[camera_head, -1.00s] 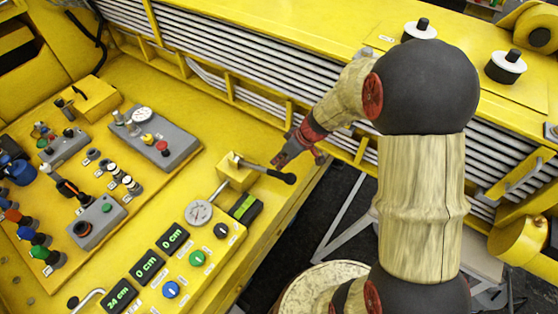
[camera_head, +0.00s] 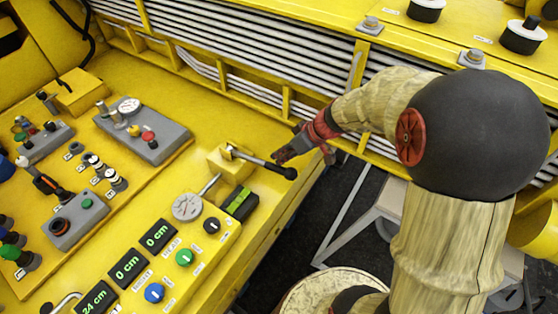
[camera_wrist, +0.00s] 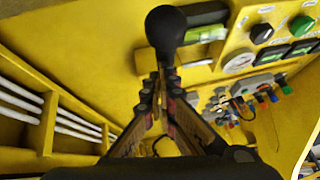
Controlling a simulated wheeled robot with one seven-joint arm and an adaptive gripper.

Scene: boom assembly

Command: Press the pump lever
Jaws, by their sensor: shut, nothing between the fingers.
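The pump lever (camera_head: 262,163) is a dark rod with a round black knob, reaching right from a yellow block (camera_head: 228,165) on the panel. In the wrist view its black knob (camera_wrist: 166,27) is large and close, just beyond my fingertips. My gripper (camera_head: 281,156) is shut and empty, right by the lever near its knob end. In the wrist view my gripper's fingers (camera_wrist: 158,85) meet at their tips in line with the lever. I cannot tell whether they touch it.
A round gauge (camera_head: 187,207), green digital displays (camera_head: 157,236) and coloured knobs lie on the panel below the lever. A grey control box (camera_head: 145,133) stands left.

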